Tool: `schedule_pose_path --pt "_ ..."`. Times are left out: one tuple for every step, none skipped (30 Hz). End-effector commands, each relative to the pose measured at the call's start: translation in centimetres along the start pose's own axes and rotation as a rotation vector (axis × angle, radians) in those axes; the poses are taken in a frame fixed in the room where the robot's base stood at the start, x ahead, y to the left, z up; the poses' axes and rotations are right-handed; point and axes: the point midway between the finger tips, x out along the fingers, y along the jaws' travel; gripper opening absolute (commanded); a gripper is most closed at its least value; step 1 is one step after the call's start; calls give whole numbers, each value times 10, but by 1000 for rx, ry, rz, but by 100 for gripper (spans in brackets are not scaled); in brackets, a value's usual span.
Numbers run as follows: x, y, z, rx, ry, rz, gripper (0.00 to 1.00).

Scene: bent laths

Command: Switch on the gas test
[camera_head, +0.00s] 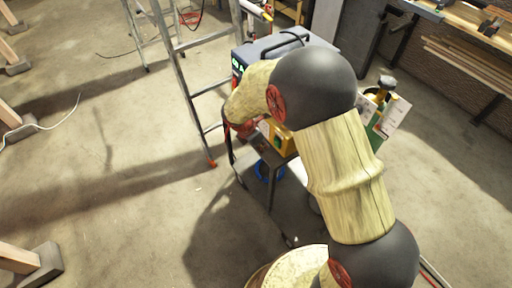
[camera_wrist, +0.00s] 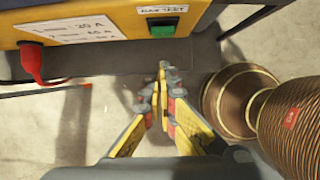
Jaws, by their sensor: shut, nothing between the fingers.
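The gas test switch (camera_wrist: 177,33) is a green rocker on the front of a yellow box (camera_wrist: 112,22), under a white label that reads GAS TEST in the wrist view. My gripper (camera_wrist: 163,75) is shut and empty, its fingertips below and slightly left of the switch in the picture, apparently apart from it. My fingertips cannot be made out there. I cannot tell the switch's position.
A red plug (camera_wrist: 30,62) with its cable hangs from the box's left side. A brown ribbed coil (camera_wrist: 238,100) stands at right. In the head view, a grey machine (camera_head: 262,50) sits on the cart behind my arm, and a stepladder (camera_head: 178,75) stands left.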

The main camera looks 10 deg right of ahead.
Motion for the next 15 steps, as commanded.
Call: schedule_pose_path --pt "2 1 8 5 0 3 0" --pt "2 1 12 5 0 3 0" --pt "3 1 16 4 0 3 0" --pt "3 1 18 4 0 3 0" --pt "4 1 20 4 0 3 0" --pt "4 1 22 3 0 3 0" --pt "4 1 24 2 0 3 0" --pt "4 1 25 1 0 3 0" --pt "4 1 26 1 0 3 0" --pt "4 1 26 1 0 3 0" --pt "4 1 27 1 0 3 0" --pt "4 1 27 1 0 3 0" --pt "4 1 27 1 0 3 0" --pt "4 1 27 1 0 3 0" --pt "4 1 27 1 0 3 0"
